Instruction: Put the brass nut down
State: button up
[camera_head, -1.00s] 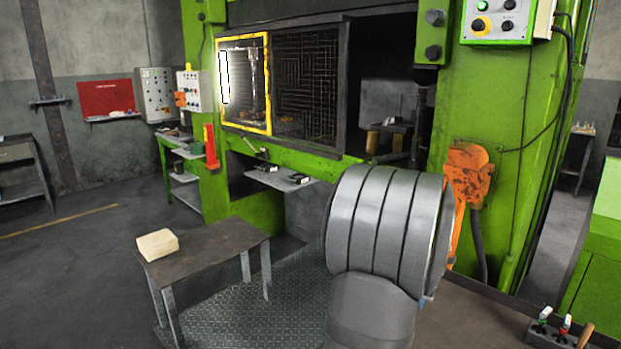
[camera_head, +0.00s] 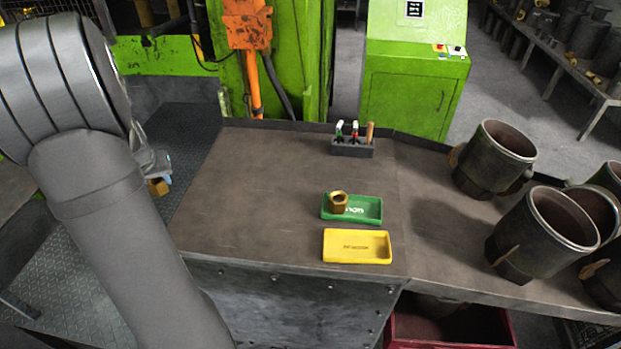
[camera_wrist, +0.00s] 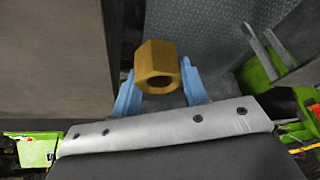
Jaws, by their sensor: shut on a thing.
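My gripper (camera_wrist: 160,95) is shut on a brass nut (camera_wrist: 157,68), held between two blue fingertips in the wrist view. In the head view the held nut (camera_head: 158,187) shows partly beside my arm, left of the table's left edge and over the dark tread-plate floor. A second brass nut (camera_head: 338,201) sits in the green tray (camera_head: 372,211) on the table. The yellow tray (camera_head: 357,246) in front of it is empty, with dark lettering on its floor.
The brown table (camera_head: 262,170) is clear on its left half. A dark rack (camera_head: 352,149) with several tools stands at its back. Large metal cylinders (camera_head: 545,232) stand at the right. A red bin (camera_head: 450,335) is below the front edge.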

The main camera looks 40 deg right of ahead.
jog(key=s+d+r+m, duration=0.1)
jog(key=s+d, duration=0.1)
jog(key=d, duration=0.3)
jog(key=s+d+r, duration=0.1)
jog(key=s+d, duration=0.1)
jog(key=d, duration=0.3)
jog(key=s+d+m, duration=0.1)
jog(key=s+d, duration=0.2)
jog(key=d, duration=0.3)
jog(key=shift+r+m+g+h, duration=0.3)
jog(key=shift+r+h, duration=0.1)
jog(key=s+d+r+m+g+h, duration=0.1)
jog(key=s+d+r+m, duration=0.15)
jog(key=s+d, duration=0.85)
jog(key=s+d+r+m, duration=0.25)
jog(key=s+d, duration=0.55)
jog(key=s, duration=0.6)
jog(key=s+d+r+m+g+h, duration=0.1)
jog(key=s, duration=0.7)
jog(key=s+d+r+m, duration=0.1)
jog(key=s+d+m, duration=0.1)
jog(key=s, duration=0.7)
send_over(368, 208)
jog(key=a, duration=0.1)
jog(key=f, duration=0.7)
jog(key=shift+s+a, duration=0.2)
jog(key=shift+s, duration=0.15)
notch_tip(368, 208, down, 4)
jog(key=shift+w+f, duration=0.1)
